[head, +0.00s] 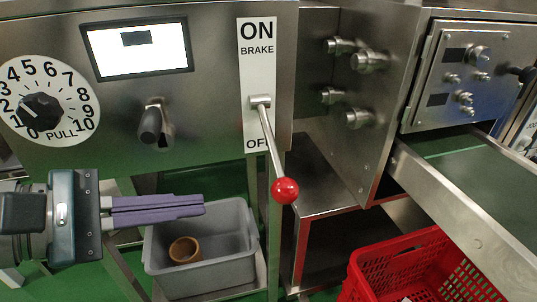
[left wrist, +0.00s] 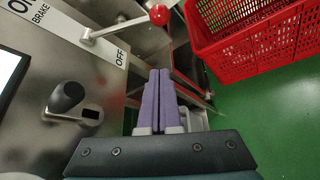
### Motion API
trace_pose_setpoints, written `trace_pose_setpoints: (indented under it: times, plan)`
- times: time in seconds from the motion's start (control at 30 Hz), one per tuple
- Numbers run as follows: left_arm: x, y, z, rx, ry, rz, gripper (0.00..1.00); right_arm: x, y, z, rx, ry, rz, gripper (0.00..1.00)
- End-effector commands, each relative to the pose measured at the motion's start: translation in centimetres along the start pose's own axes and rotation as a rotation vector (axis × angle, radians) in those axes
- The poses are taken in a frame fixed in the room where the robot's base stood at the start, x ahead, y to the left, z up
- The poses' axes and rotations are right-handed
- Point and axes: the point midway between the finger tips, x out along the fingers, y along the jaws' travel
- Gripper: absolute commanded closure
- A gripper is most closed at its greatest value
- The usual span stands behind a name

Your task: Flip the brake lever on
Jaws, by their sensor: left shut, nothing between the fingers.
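The brake lever (head: 270,135) is a metal rod with a red ball knob (head: 285,190) at its end. It pivots on a white plate (head: 257,75) marked ON at the top, BRAKE below it and OFF at the bottom. The rod slants down toward OFF. In the left wrist view the red knob (left wrist: 159,14) is near the top, ahead of the fingers. My left gripper (head: 203,205) is shut and empty, with purple fingers pointing right. It is left of the knob and slightly lower in the head view, apart from it. My right gripper is not in view.
A black-handled switch (head: 150,125) and a numbered dial (head: 42,108) stick out of the panel left of the lever. A grey bin (head: 210,270) holding a brown ring (head: 185,250) is below. A red crate (head: 400,265) and a conveyor (head: 480,190) are at right.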

Motion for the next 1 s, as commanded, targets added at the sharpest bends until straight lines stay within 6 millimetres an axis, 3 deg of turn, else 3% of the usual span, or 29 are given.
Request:
trace_pose_setpoints:
  times: [0.37, 0.53, 1.0]
  plan:
    - [0.1, -0.2, -0.3, 0.013, 0.004, -0.009, 1.0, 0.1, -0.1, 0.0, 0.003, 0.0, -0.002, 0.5]
    - [1.1, -0.2, -0.3, 0.009, 0.003, -0.006, 1.0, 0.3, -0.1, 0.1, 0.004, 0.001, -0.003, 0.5]
    - [10.6, -0.4, -0.3, 0.011, 0.0, -0.008, 1.0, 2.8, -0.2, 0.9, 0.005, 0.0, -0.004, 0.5]
